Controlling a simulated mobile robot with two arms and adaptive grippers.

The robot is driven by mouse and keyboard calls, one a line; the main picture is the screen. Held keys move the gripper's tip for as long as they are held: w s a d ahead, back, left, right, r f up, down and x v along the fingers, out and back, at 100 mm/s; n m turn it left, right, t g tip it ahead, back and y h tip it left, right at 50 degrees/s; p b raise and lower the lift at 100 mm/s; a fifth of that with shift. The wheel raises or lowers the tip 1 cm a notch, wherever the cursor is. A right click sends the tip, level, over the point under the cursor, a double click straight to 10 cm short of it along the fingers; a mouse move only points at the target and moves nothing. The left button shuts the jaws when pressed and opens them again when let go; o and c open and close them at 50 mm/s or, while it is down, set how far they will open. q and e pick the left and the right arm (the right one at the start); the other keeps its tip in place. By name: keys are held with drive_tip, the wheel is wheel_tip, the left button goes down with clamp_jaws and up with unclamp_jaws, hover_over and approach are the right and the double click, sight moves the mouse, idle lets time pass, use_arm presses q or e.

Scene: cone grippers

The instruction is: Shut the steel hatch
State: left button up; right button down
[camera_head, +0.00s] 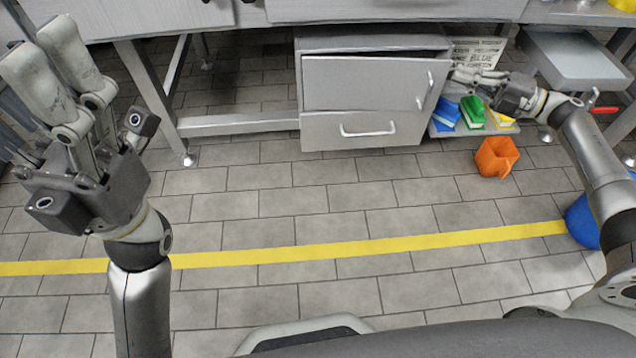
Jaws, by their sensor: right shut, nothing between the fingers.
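The steel hatch (362,82) is the grey door on the upper part of a low cabinet under the counter. It stands slightly ajar, with a dark gap along its top edge, and has a vertical bar handle (425,90) near its right edge. My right gripper (457,76) is shut and empty, just right of the hatch's handle edge; I cannot tell whether it touches the hatch. My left gripper (45,48) is raised at the far left, its fingers apart and empty, far from the hatch.
A drawer (365,131) with a bar handle is below the hatch. Right of the cabinet, a low shelf holds blue (446,113), green (472,112) and yellow items. An orange bin (496,156) stands on the floor. Tiled floor in front is clear, crossed by a yellow line (300,254).

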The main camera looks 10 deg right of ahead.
drive_tip(key=shift+w+d, duration=0.1)
drive_tip(key=shift+w, duration=0.3)
drive_tip(key=shift+s, duration=0.1)
idle(0.4)
